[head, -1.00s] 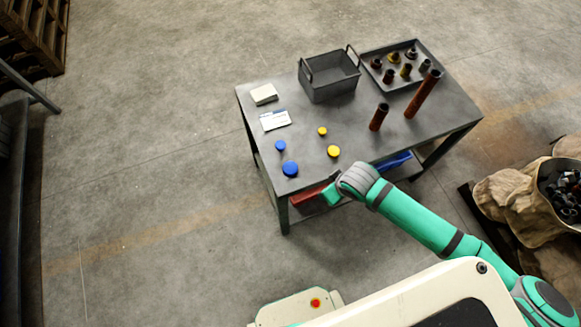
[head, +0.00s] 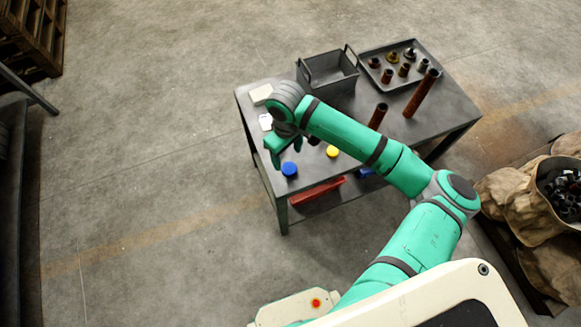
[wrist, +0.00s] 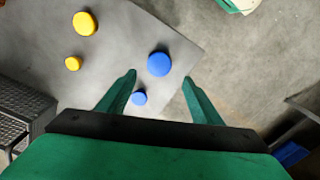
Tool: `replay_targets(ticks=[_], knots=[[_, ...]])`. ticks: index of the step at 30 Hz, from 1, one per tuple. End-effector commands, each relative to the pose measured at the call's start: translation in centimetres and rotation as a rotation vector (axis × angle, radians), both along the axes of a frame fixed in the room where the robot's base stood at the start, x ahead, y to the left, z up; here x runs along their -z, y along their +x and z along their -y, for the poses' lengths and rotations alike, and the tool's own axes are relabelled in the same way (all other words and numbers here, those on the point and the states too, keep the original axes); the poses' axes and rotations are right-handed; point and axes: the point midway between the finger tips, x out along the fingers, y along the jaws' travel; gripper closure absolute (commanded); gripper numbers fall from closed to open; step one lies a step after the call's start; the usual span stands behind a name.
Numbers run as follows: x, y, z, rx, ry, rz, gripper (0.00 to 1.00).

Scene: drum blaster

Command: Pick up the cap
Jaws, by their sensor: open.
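Two blue caps and two yellow caps lie on the grey table. The large blue cap (head: 289,169) is near the table's front left corner; in the wrist view it (wrist: 159,61) shows just ahead of and between the fingertips. The small blue cap (wrist: 139,98) shows between the fingers, near the left one. The large yellow cap (head: 332,151) and small yellow cap (wrist: 72,63) lie to the left in the wrist view. In the head view my arm hides the small caps. My gripper (wrist: 160,77) is open and empty above the table.
A grey bin (head: 329,85) and a tray (head: 433,57) of several small parts stand at the table's back. Two rusty tubes stand at its right, the taller one (head: 422,94) leaning or upright, I cannot tell. A white box (head: 260,93) lies at the left.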

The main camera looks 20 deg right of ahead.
Motion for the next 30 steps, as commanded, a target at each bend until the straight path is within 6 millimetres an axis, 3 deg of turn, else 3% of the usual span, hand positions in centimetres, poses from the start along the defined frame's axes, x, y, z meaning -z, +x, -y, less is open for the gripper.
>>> replay_targets(ticks=[3,11,19,28,30], knots=[[1.8,-0.1,0.2,0.007,0.000,-0.001,0.41],[3.6,-0.3,0.7,0.014,0.000,0.000,0.41],[7.2,-0.4,0.9,0.015,0.000,0.000,0.41],[7.9,-0.4,0.8,0.012,-0.001,0.001,0.41],[7.9,-0.4,0.7,0.011,-0.001,0.001,0.57]])
